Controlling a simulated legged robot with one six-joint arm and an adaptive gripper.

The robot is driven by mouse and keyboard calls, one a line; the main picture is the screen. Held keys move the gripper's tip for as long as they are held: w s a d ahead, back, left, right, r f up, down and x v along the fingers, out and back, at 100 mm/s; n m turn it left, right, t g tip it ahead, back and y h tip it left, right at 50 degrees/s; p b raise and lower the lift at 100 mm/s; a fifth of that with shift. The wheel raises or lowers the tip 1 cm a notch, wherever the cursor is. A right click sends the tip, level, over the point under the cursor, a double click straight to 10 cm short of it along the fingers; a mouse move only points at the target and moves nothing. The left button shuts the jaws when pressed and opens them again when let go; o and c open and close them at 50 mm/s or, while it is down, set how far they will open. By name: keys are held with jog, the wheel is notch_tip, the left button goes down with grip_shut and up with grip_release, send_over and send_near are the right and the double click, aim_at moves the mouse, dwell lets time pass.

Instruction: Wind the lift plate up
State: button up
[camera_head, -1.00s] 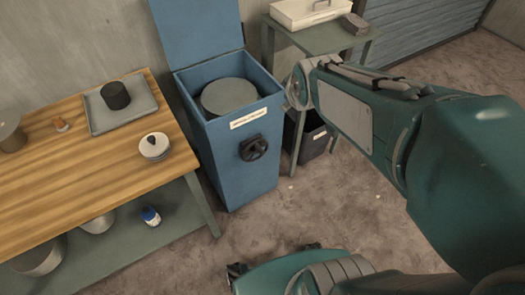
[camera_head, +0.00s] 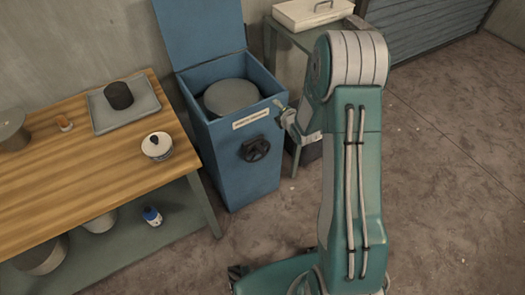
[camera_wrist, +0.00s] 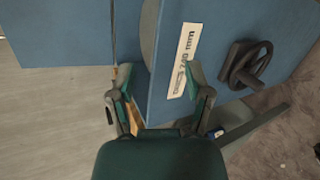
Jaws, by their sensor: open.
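The lift plate (camera_head: 230,98) is a grey round disc inside the open top of a blue cabinet (camera_head: 240,170). Its edge also shows in the wrist view (camera_wrist: 149,32). A black handwheel (camera_head: 255,149) sits on the cabinet's front below a white label (camera_head: 251,118); in the wrist view the wheel (camera_wrist: 246,65) is right of my fingers. My gripper (camera_head: 286,112) is by the cabinet's upper right front corner. In the wrist view my gripper (camera_wrist: 160,78) is open and empty, its fingers before the label and apart from the wheel.
A green side table (camera_head: 288,38) stands behind my arm. The floor at right is clear.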

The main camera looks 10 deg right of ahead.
notch_tip(320, 180, down, 12)
jog(key=s+a+n+t+y, duration=0.1)
jog(key=s+n+t+y, duration=0.1)
jog(key=n, duration=0.3)
jog(key=n+t+y, duration=0.2)
jog(key=n, duration=0.2)
send_near(265, 154)
jog(key=w, duration=0.1)
jog(key=x, duration=1.1)
jog(key=shift+a+f, duration=0.1)
jog(key=shift+a, duration=0.1)
grip_shut()
